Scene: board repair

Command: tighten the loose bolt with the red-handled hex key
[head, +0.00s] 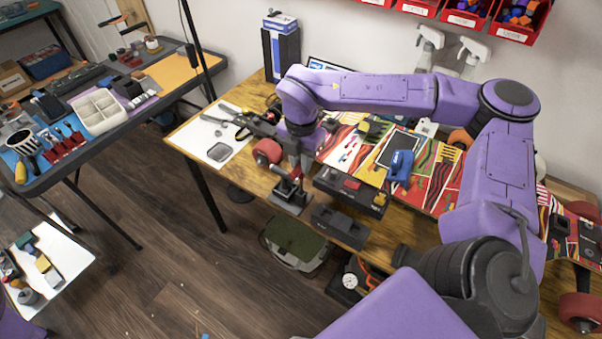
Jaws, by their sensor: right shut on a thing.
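My right arm reaches in from the right across the workbench (400,258). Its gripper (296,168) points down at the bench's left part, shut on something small. A bit of red shows just under the fingers, but I cannot make out whether it is the hex key's handle. A red wheel (268,151) is left of the gripper, and a grey metal stand (290,196) is below it. The loose bolt cannot be picked out at this size; the arm and gripper hide part of this area. My left gripper is not in view.
Brightly patterned boards (347,150) cover the bench's middle, with a blue tool (400,167) on top. A black tray (350,192) and a dark box (340,226) stand at the front edge. Red bins (464,14) hang above. Another table (150,95) is at left.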

